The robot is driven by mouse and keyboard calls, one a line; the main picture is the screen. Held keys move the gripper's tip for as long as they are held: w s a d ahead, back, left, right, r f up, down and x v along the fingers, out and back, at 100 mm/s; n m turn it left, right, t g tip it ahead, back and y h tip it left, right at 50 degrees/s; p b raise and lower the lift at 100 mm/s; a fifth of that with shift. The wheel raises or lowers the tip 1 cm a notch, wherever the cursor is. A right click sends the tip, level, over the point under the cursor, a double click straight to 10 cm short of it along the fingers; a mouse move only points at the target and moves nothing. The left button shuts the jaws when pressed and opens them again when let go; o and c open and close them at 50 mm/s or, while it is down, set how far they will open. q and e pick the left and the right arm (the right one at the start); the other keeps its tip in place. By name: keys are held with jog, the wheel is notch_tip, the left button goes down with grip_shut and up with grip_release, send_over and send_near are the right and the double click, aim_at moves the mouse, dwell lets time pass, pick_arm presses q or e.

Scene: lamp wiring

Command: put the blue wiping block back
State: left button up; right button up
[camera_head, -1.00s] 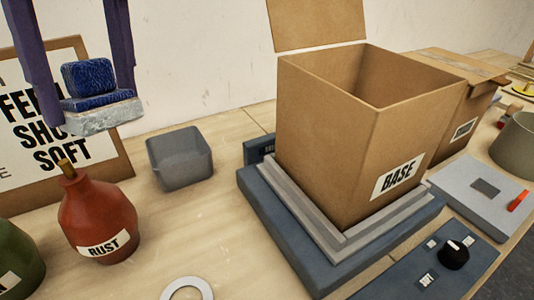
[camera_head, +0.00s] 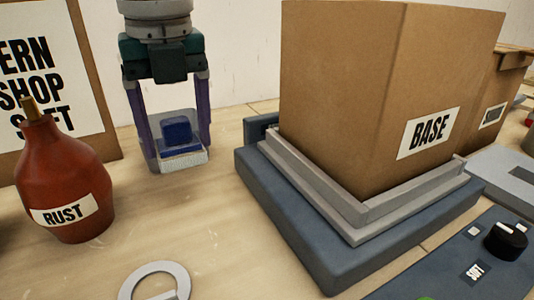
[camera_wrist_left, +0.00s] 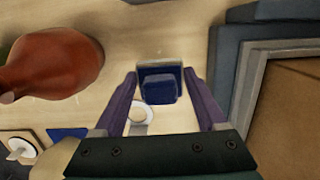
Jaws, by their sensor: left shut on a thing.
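The blue wiping block (camera_head: 176,132) has a blue grip on top, a blue layer and a pale grey pad underneath. My left gripper (camera_head: 181,156) points down and is shut on it, with purple fingers on its two sides. The block also shows between the fingertips in the left wrist view (camera_wrist_left: 160,89). My right gripper is not in view.
The red RUST bottle (camera_head: 66,190) stands left of my gripper, before a lettered sign (camera_head: 50,75). The BASE box (camera_head: 380,90) sits in a grey frame on a blue plinth (camera_head: 300,235) to the right. A grey ring (camera_head: 155,280) lies in front. Table between is clear.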

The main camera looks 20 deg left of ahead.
aim_at(177, 122)
pick_arm(q)
notch_tip(177, 122, down, 8)
jog(key=shift+f+b, duration=0.1)
jog(key=shift+b, duration=0.55)
jog(key=o, duration=1.1)
jog(key=shift+o, duration=0.2)
jog(key=r, duration=0.4)
jog(key=r+p, duration=0.1)
jog(key=r, duration=0.3)
jog(key=s+d+r+p, duration=0.1)
jog(key=r, duration=0.3)
jog(key=shift+d, duration=0.1)
